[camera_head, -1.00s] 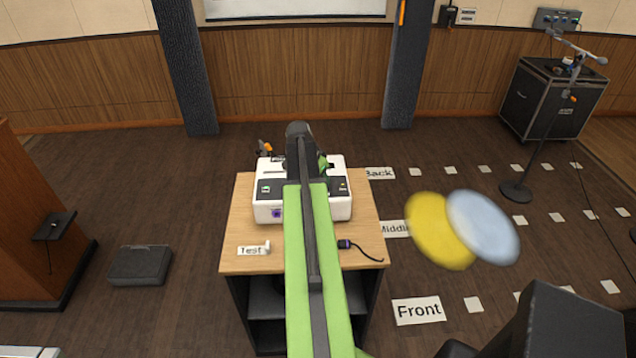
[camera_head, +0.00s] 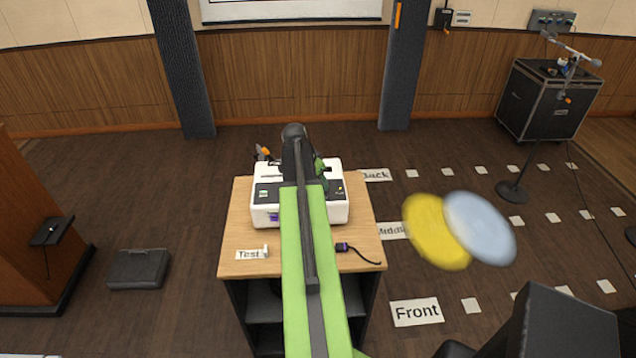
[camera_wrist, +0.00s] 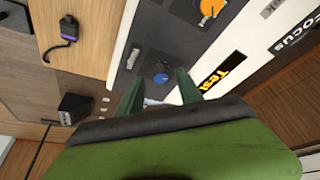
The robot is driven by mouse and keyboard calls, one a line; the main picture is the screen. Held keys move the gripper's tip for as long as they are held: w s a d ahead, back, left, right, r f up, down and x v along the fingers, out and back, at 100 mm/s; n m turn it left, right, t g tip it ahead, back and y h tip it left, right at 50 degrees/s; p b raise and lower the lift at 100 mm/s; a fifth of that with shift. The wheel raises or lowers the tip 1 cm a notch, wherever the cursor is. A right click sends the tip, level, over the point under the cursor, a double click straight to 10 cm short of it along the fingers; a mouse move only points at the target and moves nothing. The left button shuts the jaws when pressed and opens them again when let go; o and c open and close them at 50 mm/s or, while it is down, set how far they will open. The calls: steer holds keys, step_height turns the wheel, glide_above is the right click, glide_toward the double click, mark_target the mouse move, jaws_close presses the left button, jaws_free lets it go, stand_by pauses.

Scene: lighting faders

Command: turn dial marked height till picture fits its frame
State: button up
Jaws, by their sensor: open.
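A white projector-like box (camera_head: 298,212) with dark control panels sits on the wooden table. In the wrist view, its dark panel (camera_wrist: 146,50) carries a blue dial (camera_wrist: 162,76) and an orange dial (camera_wrist: 210,8). I read "Focus" near the orange dial and "Test" on a yellow label; no height marking is readable. My gripper (camera_wrist: 160,92) is open, its two green fingers pointing at the panel near the blue dial, with no visible contact. In the head view my arm hides part of the box. Only the bottom edge of the screen (camera_head: 290,11) shows, so the picture's fit is hidden.
The wooden table (camera_head: 240,220) holds a "Test" card (camera_head: 248,254) and a purple-tipped cable plug (camera_head: 343,247). A blurred yellow disc (camera_head: 436,232) and pale blue disc (camera_head: 480,228) show at right.

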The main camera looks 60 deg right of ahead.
steer(key=p+v, duration=1.4)
steer(key=v, duration=0.2)
steer(key=shift+a, duration=0.15)
